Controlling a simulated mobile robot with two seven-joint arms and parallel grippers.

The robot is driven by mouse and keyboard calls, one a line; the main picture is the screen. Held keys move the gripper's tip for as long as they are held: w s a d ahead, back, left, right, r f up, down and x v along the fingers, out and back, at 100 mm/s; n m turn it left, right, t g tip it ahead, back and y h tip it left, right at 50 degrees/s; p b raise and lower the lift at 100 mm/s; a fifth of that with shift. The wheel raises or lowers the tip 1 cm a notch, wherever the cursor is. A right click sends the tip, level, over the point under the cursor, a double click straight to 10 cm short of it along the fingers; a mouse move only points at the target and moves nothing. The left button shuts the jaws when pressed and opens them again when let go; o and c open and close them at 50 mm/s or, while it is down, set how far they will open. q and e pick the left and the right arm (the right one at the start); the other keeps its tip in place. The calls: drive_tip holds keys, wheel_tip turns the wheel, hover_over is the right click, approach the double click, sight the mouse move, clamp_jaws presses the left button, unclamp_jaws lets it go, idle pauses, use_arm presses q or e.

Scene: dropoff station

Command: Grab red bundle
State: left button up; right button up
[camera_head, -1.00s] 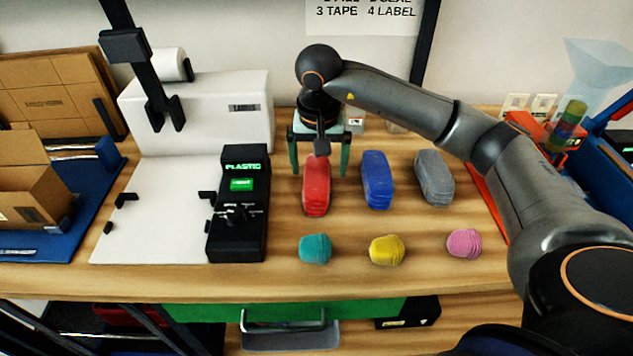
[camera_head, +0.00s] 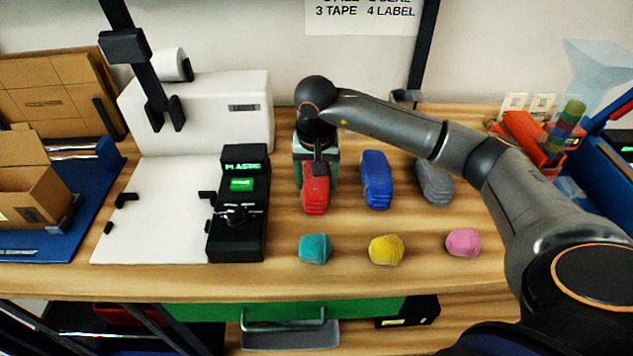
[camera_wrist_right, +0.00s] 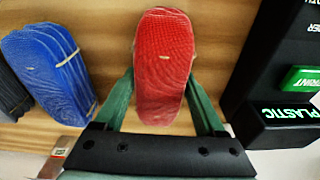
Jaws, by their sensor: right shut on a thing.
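The red bundle (camera_head: 316,199) lies lengthwise on the wooden table, right of the black control panel. My right gripper (camera_head: 316,182) is over its far half, with its green fingers shut on the bundle's two sides. In the right wrist view the red bundle (camera_wrist_right: 163,70) sits between the green fingers (camera_wrist_right: 160,98), one along each side. The gripper's body hides the bundle's far end in the head view. My left gripper is not in view.
A blue bundle (camera_head: 376,180) and a grey bundle (camera_head: 434,184) lie to the right. Teal (camera_head: 315,248), yellow (camera_head: 386,250) and pink (camera_head: 463,243) bundles lie in front. The black control panel (camera_head: 238,205) stands close on the left, beside a white machine (camera_head: 225,110).

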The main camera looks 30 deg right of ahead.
drive_tip(key=c, duration=0.9)
drive_tip(key=shift+r, duration=0.15)
